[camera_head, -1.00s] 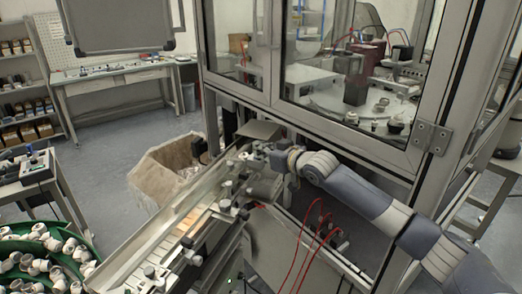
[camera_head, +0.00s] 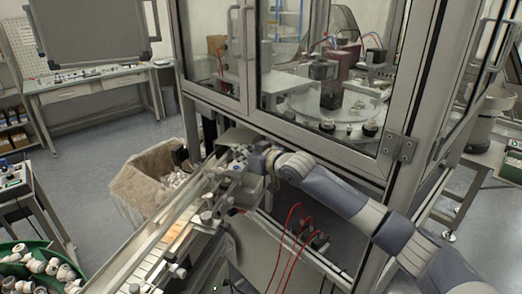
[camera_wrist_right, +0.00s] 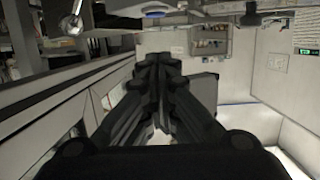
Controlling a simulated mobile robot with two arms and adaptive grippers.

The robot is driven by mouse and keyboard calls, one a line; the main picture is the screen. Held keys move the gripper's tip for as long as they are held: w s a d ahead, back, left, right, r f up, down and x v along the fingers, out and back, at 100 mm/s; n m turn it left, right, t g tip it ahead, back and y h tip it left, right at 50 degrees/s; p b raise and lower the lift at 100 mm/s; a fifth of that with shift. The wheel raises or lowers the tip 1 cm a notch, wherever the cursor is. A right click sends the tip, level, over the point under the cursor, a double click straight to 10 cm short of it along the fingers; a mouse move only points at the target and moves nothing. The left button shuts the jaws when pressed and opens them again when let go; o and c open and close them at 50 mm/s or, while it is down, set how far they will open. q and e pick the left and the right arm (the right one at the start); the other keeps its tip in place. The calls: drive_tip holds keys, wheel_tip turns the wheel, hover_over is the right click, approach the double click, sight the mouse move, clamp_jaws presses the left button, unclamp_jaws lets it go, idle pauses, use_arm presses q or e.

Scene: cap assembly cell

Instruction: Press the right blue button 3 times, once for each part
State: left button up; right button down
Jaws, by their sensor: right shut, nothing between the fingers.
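My right gripper (camera_head: 238,154) is shut and empty. It is at the far end of the long sloping rail, in front of the glazed machine cabinet. In the right wrist view its dark fingers (camera_wrist_right: 158,62) are together with nothing between them. A small blue spot (camera_head: 237,168) shows just below the gripper in the head view. It is too small to tell whether it is the right blue button or whether the gripper touches it. My left gripper is not in view.
The rail (camera_head: 140,258) runs from the lower left toward the cabinet (camera_head: 300,75). A cloth-lined bin (camera_head: 128,190) stands left of it. A green container (camera_head: 38,260) holds several white parts. Red hoses (camera_head: 290,240) rise below my right arm. Open floor lies at left.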

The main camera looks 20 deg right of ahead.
use_arm(q)
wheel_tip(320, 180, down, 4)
drive_tip(key=b, duration=0.3)
use_arm(e)
drive_tip(key=v, duration=1)
drive_tip(key=shift+w+f, duration=0.1)
